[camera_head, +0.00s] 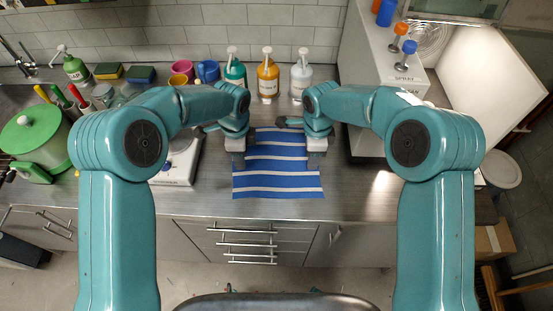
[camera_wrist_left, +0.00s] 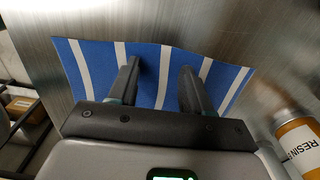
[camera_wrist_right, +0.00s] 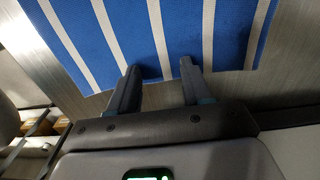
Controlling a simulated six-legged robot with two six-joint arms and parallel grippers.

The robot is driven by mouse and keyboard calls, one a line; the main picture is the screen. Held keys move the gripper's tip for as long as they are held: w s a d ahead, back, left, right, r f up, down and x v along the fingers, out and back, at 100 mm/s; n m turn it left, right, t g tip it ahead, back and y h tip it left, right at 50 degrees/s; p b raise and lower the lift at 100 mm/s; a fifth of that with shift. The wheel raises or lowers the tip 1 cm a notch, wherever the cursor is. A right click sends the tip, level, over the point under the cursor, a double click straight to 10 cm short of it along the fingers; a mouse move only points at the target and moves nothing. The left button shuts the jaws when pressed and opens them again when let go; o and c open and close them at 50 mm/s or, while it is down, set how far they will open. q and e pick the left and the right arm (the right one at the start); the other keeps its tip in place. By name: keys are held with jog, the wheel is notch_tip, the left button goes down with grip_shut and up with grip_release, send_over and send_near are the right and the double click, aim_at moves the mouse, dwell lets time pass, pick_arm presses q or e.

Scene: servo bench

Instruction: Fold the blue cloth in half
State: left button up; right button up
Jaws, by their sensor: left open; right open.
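The blue cloth (camera_head: 277,179) with white stripes lies spread out on the metal counter, its stripes running left to right. It also shows in the left wrist view (camera_wrist_left: 112,62) and the right wrist view (camera_wrist_right: 180,30). My left gripper (camera_head: 238,163) is at the cloth's left edge; its fingers are apart and empty in the left wrist view (camera_wrist_left: 160,68). My right gripper (camera_head: 316,161) is at the cloth's right edge, also with fingers apart and empty in the right wrist view (camera_wrist_right: 160,68). I cannot tell whether the fingertips touch the cloth. My forearms and grippers hide its far corners.
Behind the cloth stand a teal bottle (camera_head: 235,72), an orange bottle (camera_head: 268,78) and a white bottle (camera_head: 301,77). A white scale (camera_head: 180,160) is to the left. A grey shelf unit (camera_head: 372,70) stands at the right. The counter front of the cloth is clear.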

pick_arm(q)
jog(key=shift+s+f, duration=0.1)
jog(key=shift+s, duration=0.1)
pick_arm(e)
jog(key=shift+s+f, duration=0.1)
pick_arm(q)
jog(key=shift+d+b, duration=0.2)
jog(key=shift+b, duration=0.15)
pick_arm(e)
jog(key=shift+s+d, duration=0.1)
jog(key=shift+d, duration=0.05)
pick_arm(q)
jog(key=shift+d, duration=0.1)
jog(key=shift+c, duration=1.4)
pick_arm(e)
jog(key=shift+d, duration=0.1)
jog(key=shift+c, duration=1.4)
pick_arm(q)
jog(key=shift+w, duration=0.1)
jog(key=shift+c, duration=1.2)
pick_arm(e)
jog(key=shift+f, duration=0.1)
jog(key=shift+c, duration=1.2)
pick_arm(q)
jog(key=shift+f, duration=0.1)
grip_shut()
pick_arm(e)
grip_shut()
